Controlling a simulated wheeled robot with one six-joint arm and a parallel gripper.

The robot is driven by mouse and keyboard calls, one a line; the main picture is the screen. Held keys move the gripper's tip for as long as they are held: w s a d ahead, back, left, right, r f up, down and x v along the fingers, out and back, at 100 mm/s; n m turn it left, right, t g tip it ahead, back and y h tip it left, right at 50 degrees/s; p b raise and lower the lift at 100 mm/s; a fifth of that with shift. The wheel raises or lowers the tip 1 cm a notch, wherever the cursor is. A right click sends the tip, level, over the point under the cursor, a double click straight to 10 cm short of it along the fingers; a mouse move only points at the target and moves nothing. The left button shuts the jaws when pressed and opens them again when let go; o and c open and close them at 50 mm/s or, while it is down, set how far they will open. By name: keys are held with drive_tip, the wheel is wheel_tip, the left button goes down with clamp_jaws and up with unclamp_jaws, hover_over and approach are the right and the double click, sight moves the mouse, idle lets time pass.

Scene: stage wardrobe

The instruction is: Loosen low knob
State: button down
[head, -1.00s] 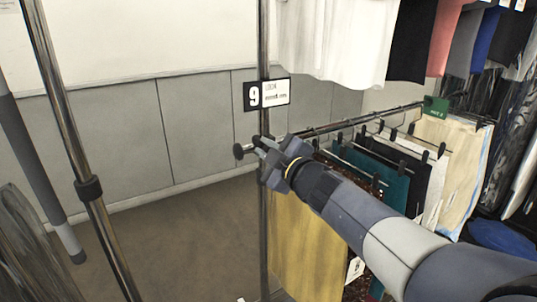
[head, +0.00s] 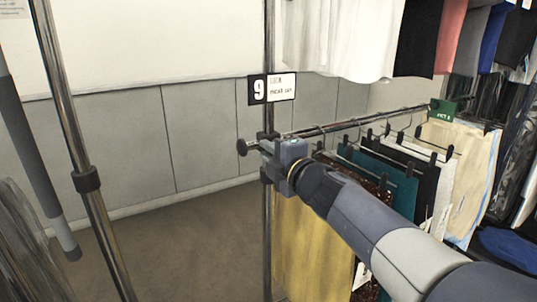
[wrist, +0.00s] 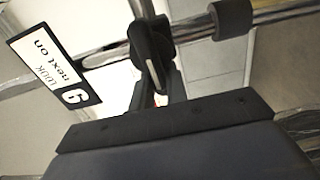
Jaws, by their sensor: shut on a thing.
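The low knob (head: 242,147) is a small black knob on a short stem, at the clamp on the chrome upright (head: 268,225) in the head view. My gripper (head: 266,146) reaches in from the right, at the upright at knob height. Its jaws are shut on the knob; the fingers and upright hide part of the contact. In the wrist view my dark fingers (wrist: 158,75) close at a rounded black piece (wrist: 150,38) that looks like the knob. How far the knob is turned cannot be seen.
A "9" sign (head: 272,88) hangs on the upright just above my gripper. A rail (head: 360,120) with hanging skirts runs right, close behind my arm. White garments (head: 335,40) hang above. Another upright (head: 85,180) stands left, with open floor (head: 185,245) between.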

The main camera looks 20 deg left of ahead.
drive_tip(key=shift+w+d+f, duration=0.15)
drive_tip(key=shift+w+f, duration=0.05)
drive_tip(key=c, duration=1.3)
unclamp_jaws()
drive_tip(key=shift+r, duration=0.1)
drive_tip(key=shift+c, duration=0.2)
drive_tip(key=p+v, duration=0.1)
drive_tip(key=v, duration=1)
drive_tip(key=shift+o, duration=0.2)
